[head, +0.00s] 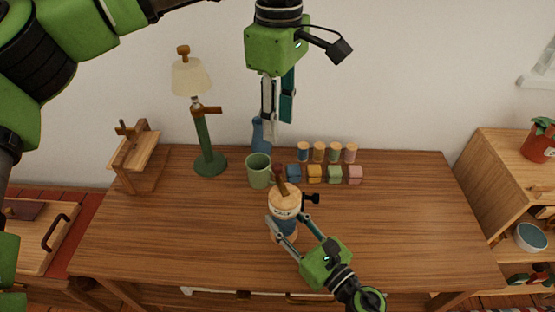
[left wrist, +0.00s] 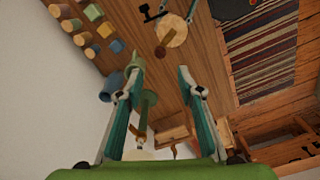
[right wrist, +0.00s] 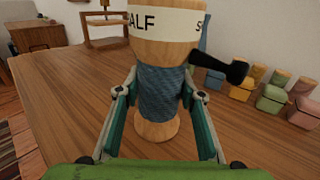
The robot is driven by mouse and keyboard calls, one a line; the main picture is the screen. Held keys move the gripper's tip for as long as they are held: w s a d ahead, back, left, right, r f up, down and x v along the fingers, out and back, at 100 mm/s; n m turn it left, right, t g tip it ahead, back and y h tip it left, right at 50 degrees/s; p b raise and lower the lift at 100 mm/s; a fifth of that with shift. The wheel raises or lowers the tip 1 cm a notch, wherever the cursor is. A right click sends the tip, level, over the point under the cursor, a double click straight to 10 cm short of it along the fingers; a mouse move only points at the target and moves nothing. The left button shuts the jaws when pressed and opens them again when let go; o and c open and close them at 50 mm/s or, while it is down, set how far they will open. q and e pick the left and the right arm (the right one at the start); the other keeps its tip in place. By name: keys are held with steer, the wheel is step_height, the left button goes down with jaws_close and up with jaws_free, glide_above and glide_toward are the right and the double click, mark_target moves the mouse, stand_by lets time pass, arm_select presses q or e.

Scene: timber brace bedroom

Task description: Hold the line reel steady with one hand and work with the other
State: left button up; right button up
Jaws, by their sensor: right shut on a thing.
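The line reel (head: 284,203) stands upright on the wooden table. It has a wooden top with a lettered pale band, blue line wound around its middle, a brown peg on top and a black crank handle (right wrist: 220,66) at its right. My right gripper (head: 287,224) is shut on the reel, its fingers on both sides of the blue winding (right wrist: 158,90) in the right wrist view. My left gripper (head: 275,135) hangs above the back of the table, fingers down, apart from the reel. Its fingers are spread and empty in the left wrist view (left wrist: 160,74).
A green mug (head: 259,171) and a blue vase (head: 257,134) stand behind the reel, below my left gripper. Several spools (head: 319,152) and coloured blocks (head: 315,174) are at the back right. A lamp (head: 205,140) and wooden stand (head: 138,158) are left. The table's right side is clear.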

mark_target(277, 166)
arm_select(q)
step_height(277, 166, down, 11)
steer(key=m, duration=0.9)
steer(key=shift+a+f+m, duration=0.1)
steer(key=shift+m, duration=0.3)
jaws_close()
